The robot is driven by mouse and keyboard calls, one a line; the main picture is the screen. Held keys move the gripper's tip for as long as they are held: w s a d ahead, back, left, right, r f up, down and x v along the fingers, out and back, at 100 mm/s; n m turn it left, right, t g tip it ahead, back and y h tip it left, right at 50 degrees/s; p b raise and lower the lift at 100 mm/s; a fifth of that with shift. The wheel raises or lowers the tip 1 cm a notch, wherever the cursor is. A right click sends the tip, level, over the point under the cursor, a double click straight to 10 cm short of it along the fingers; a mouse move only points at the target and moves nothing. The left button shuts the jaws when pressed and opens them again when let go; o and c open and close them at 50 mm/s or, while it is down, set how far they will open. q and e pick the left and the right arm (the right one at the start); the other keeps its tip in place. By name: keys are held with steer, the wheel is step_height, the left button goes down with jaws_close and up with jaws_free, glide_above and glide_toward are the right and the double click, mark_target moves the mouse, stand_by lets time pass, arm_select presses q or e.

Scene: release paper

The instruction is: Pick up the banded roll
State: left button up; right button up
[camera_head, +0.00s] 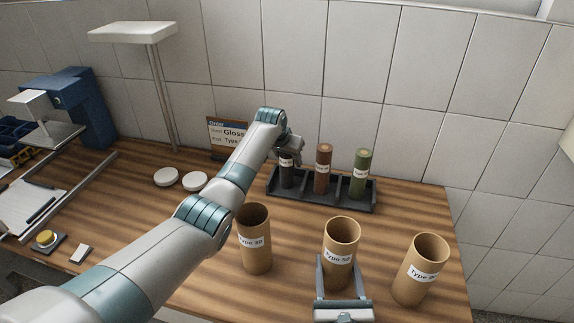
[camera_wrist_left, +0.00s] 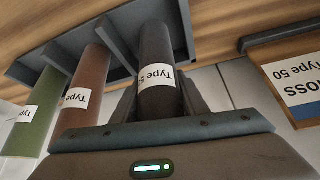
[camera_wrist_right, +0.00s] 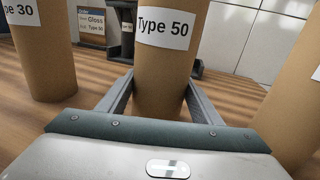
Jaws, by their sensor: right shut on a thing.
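Three rolls with white label bands stand in a dark rack (camera_head: 330,203): a dark one (camera_head: 287,172), a brown one (camera_head: 323,168) and a green one (camera_head: 361,172). My left gripper (camera_head: 288,152) is at the dark roll, with a finger on either side; its label (camera_wrist_left: 157,75) reads "Type 5", the rest being hidden. Whether the fingers press on it is unclear. My right gripper (camera_head: 340,272) is shut on the middle cardboard tube (camera_wrist_right: 168,50), labelled "Type 50", which stands upright on the table.
Cardboard tubes stand left (camera_head: 255,240), labelled "Type 30", and right (camera_head: 421,268). An order sign (camera_head: 228,135) reading "Gloss" and "Type 50" stands behind my left arm. Two white discs (camera_head: 180,180), a blue machine (camera_head: 85,105) and a yellow button (camera_head: 45,238) are further left.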

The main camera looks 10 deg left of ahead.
arm_select(q)
steer(key=c, duration=0.6)
steer(key=shift+c, duration=0.2)
steer(key=shift+r, duration=0.15)
step_height(320, 180, up, 10)
steer(key=shift+f, duration=0.1)
